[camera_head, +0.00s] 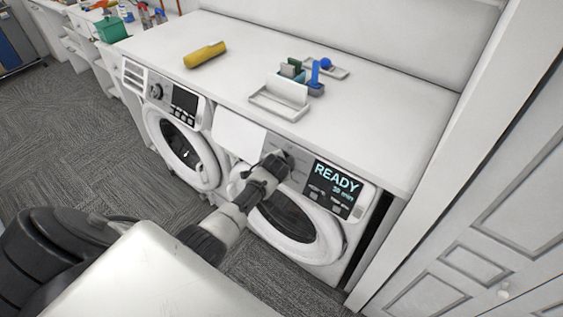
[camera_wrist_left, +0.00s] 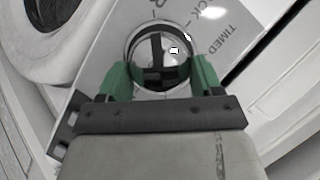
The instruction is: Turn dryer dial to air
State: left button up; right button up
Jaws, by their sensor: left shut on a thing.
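The dryer (camera_head: 354,224) is the white front-loader at the right under the counter, with a round door and a lit display (camera_head: 336,182) reading "READY" and a smaller line. My left gripper (camera_head: 284,161) reaches its control panel left of the display. In the left wrist view, its green fingers (camera_wrist_left: 159,80) are shut on the round dial (camera_wrist_left: 158,28), one finger on each side. The dial has a shiny rim and a dark bar-like middle. Printed letters, including "TIMED", show beside it; "air" cannot be read. The dial's pointer direction is unclear. My right gripper is out of view.
A washer-like machine (camera_head: 183,150) stands left of the dryer. The white counter (camera_head: 380,120) above holds a yellow bottle-like object (camera_head: 205,54), a white tray (camera_head: 279,101) and small blue items. A panelled white door (camera_head: 470,240) stands at right. Grey carpet lies in front.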

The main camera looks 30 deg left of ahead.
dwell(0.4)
pick_arm(q)
jog(key=o, duration=0.9)
jog(key=shift+s, duration=0.1)
jog(key=shift+s+d+r, duration=0.15)
jog(key=shift+s+r, duration=0.3)
jog(key=shift+r, duration=0.05)
jog(key=v, duration=0.9)
jog(key=shift+s+r, duration=0.1)
